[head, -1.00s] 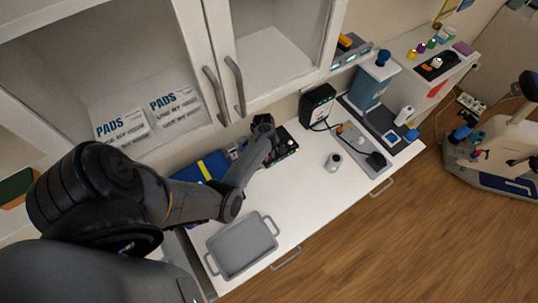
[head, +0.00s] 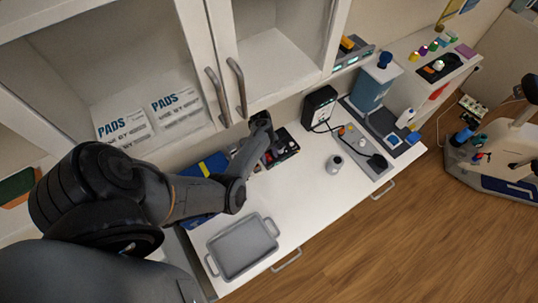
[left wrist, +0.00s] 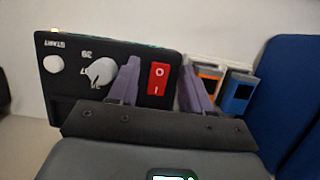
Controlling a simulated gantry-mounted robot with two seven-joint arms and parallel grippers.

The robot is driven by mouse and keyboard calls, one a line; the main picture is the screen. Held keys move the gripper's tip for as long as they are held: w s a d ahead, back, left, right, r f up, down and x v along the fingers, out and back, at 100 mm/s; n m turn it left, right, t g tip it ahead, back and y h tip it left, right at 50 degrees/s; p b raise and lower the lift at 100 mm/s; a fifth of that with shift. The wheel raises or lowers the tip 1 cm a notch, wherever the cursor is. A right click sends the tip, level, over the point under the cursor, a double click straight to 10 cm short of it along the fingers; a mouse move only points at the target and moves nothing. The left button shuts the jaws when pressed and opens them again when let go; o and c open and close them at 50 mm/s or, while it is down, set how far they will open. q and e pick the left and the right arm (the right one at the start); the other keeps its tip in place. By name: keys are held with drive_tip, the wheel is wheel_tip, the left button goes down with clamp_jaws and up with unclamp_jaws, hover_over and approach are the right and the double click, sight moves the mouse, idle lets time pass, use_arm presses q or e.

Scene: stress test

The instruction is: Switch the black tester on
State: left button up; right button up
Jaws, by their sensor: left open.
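The black tester (left wrist: 80,75) shows close up in the left wrist view, its lettering upside down. Its face has a red rocker switch (left wrist: 158,79) marked O and I, a white knob (left wrist: 102,72) and a white START button (left wrist: 54,64). Which side of the rocker is pressed I cannot tell. My left gripper (left wrist: 158,88) is open and empty, its purple fingers on either side of the switch; contact cannot be told. In the head view my left gripper (head: 263,128) is at the back of the counter, beside a black unit (head: 288,146) that seems to be the tester. My right gripper is out of view.
A blue case (head: 208,168) lies left of the gripper. A grey tray (head: 242,248) is in front. Cabinet doors (head: 195,50) hang above.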

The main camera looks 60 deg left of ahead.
use_arm(q)
drive_tip(key=v, duration=1)
drive_tip(key=shift+r, duration=0.35)
drive_tip(key=shift+a, duration=0.1)
